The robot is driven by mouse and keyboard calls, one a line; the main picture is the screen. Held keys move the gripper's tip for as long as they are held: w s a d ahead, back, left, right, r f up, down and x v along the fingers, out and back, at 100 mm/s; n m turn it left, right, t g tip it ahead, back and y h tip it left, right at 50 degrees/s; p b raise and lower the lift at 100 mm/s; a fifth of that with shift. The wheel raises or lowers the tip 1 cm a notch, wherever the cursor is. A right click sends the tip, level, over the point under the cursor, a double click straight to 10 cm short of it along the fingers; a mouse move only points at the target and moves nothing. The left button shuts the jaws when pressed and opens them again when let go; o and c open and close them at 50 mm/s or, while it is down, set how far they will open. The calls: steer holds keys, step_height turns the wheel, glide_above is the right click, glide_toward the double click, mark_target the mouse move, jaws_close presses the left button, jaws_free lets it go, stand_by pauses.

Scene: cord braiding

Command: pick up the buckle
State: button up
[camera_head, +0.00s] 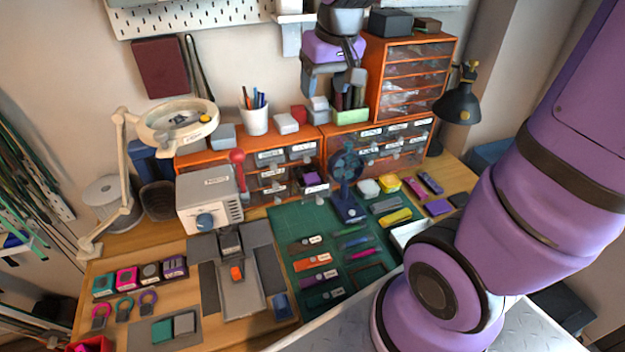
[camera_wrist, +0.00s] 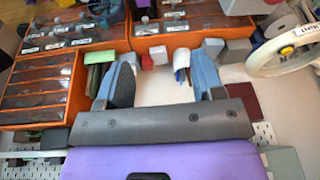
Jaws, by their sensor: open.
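My gripper (camera_head: 335,88) is raised at the back of the bench, in front of the wall and above the orange drawer units. Its two blue-grey fingers stand apart with nothing between them, as the wrist view also shows (camera_wrist: 162,78). No object can be named the buckle with certainty. A small orange piece (camera_head: 237,272) lies on a grey fixture (camera_head: 238,299) at the front middle of the bench. Pink, teal and purple ring-shaped pieces (camera_head: 124,306) lie at the front left. My gripper is far from all of these.
A white pen cup (camera_head: 255,121) and small boxes stand on the drawers beside my gripper. A ring magnifier lamp (camera_head: 178,125), a beige machine (camera_head: 208,199) and a blue fan (camera_head: 346,185) rise from the bench. A green mat (camera_head: 325,232) holds several tools.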

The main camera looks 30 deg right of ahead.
steer(key=w+d+f+g, duration=0.1)
steer(key=w+d+f, duration=0.1)
steer(key=w+f, duration=0.45)
steer(key=m+g, duration=0.1)
steer(key=g, duration=0.1)
glide_above(313, 179)
steer(key=f, duration=2.3)
steer(key=shift+s+f, duration=0.3)
steer(key=shift+f, duration=0.1)
steer(key=shift+w+f, duration=0.15)
steer(key=shift+f, duration=1.35)
steer(key=shift+w+f, duration=0.15)
steer(key=shift+f, duration=1.35)
steer(key=shift+c, duration=0.4)
steer(key=c, duration=0.6)
